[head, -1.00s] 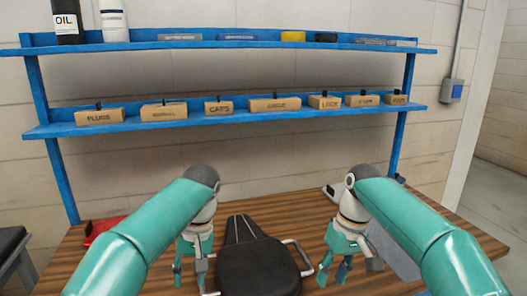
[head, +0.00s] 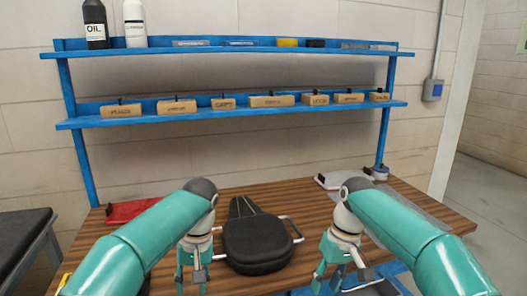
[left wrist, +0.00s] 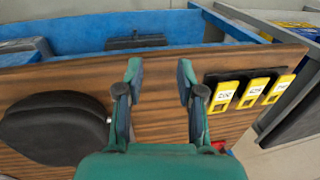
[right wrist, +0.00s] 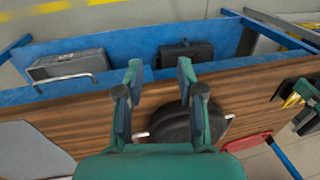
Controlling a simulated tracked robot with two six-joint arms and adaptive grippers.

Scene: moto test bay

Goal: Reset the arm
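My right gripper (head: 338,274) hangs right of the seat. In the right wrist view its fingers (right wrist: 159,75) are also apart and empty. The black seat (head: 257,240) with metal side handles lies on the bench between both arms, apart from the grippers. It also shows in the left wrist view (left wrist: 52,128).
A blue two-level rack (head: 230,115) holds labelled boxes and bottles behind the bench. A red tray (head: 132,211) and a clipboard-like item (head: 335,181) lie on the bench. Yellow-tagged items (left wrist: 252,92) show at its edge. A grey case (right wrist: 68,66) sits on a blue lower shelf.

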